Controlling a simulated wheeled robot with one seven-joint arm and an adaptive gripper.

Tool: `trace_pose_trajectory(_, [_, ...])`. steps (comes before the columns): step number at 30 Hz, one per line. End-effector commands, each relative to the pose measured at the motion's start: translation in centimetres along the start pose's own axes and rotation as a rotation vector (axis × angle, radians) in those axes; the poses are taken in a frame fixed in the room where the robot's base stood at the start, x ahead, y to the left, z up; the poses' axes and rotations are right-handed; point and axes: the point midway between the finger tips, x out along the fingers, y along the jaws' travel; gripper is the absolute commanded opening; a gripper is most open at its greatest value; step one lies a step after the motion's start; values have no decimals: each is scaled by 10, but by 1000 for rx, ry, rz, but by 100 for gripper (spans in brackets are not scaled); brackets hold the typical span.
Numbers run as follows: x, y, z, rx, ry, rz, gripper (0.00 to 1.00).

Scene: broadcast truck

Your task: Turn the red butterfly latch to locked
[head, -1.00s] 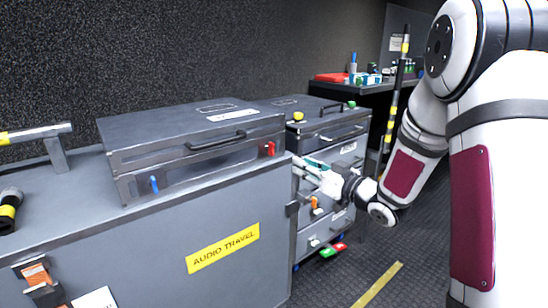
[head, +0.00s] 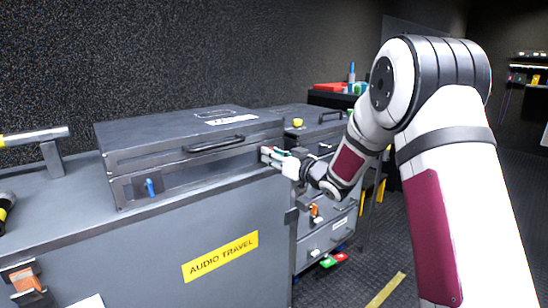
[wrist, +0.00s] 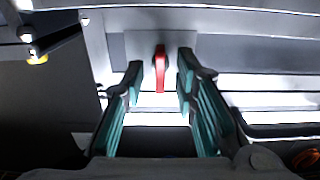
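The red butterfly latch (wrist: 160,70) is on the front of a grey flight case (head: 190,142), near the case's right end. In the wrist view its red handle stands lengthwise in the picture, between the fingertips. My gripper (wrist: 158,80) is open, with one teal-padded finger on each side of the latch and a gap on both sides. In the head view my gripper (head: 268,155) is at the case's right front and hides the red latch. A blue latch (head: 150,187) shows at the left end of the same case front.
The case rests on a grey cabinet with a yellow "AUDIO TRAVEL" label (head: 220,256). Dark floor is open at the right.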

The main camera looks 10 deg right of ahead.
Motion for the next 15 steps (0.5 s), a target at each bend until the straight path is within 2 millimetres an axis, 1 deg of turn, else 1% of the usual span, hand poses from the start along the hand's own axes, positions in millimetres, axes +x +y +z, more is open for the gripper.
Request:
trace_pose_trajectory(6, [0,0,0,0,0,0,27])
trace_pose_trajectory(8, [0,0,0,0,0,0,13])
trace_pose_trajectory(9, [0,0,0,0,0,0,4])
trace_pose_trajectory(10, [0,0,0,0,0,0,0])
trace_pose_trajectory(15, [0,0,0,0,1,0,0])
